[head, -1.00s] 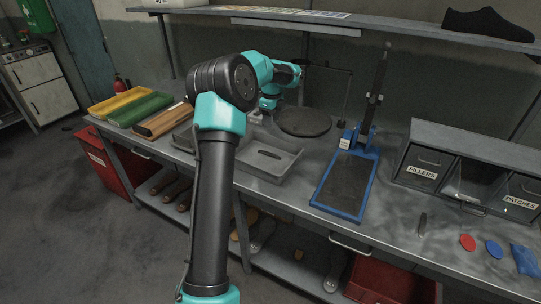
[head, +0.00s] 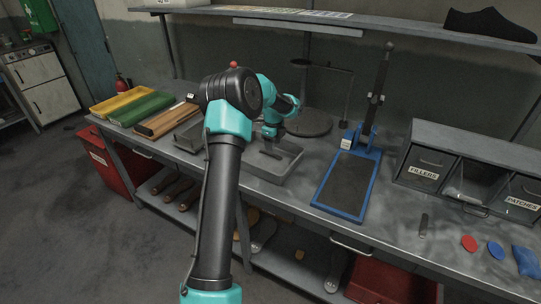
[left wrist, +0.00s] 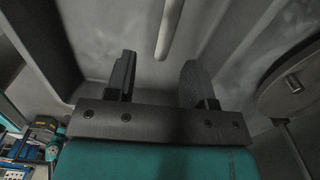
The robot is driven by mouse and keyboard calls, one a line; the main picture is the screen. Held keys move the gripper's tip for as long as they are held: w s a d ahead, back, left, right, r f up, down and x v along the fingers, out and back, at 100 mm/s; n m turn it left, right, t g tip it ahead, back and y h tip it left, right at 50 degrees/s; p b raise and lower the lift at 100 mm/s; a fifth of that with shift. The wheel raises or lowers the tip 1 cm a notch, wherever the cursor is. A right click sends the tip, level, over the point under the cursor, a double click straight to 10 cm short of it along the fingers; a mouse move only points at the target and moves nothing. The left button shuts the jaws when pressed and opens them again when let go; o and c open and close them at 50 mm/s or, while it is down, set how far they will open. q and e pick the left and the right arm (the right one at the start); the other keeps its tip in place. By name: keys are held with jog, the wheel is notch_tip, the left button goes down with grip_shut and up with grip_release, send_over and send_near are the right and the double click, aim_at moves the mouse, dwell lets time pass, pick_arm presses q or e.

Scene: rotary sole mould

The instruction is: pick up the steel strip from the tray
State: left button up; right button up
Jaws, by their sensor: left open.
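The steel strip (head: 272,154) is a short dark bar lying in the grey tray (head: 283,172) on the bench. In the left wrist view the strip (left wrist: 170,28) shows as a narrow bar ahead of my fingers, lying roughly lengthwise and a little right of the middle of the gap. My left gripper (left wrist: 157,75) is open and empty, and the strip is apart from both fingers. In the head view my left gripper (head: 270,134) is over the back part of the tray, its fingertips hard to make out. My right gripper is not in view.
A dark round plate (head: 308,122) stands behind the tray. A blue-framed stand (head: 347,184) with an upright lever is to the right, then grey bins (head: 423,168). A shelf (head: 330,20) runs above.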

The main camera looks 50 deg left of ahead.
aim_at(273, 154)
pick_arm(q)
jog(key=shift+f, duration=0.1)
jog(key=shift+w+a+f, duration=0.15)
jog(key=shift+f, duration=1.1)
jog(key=shift+w+a+f, duration=0.1)
jog(key=shift+a+f, duration=0.05)
jog(key=shift+f, duration=1.1)
jog(key=shift+c, duration=0.4)
grip_shut()
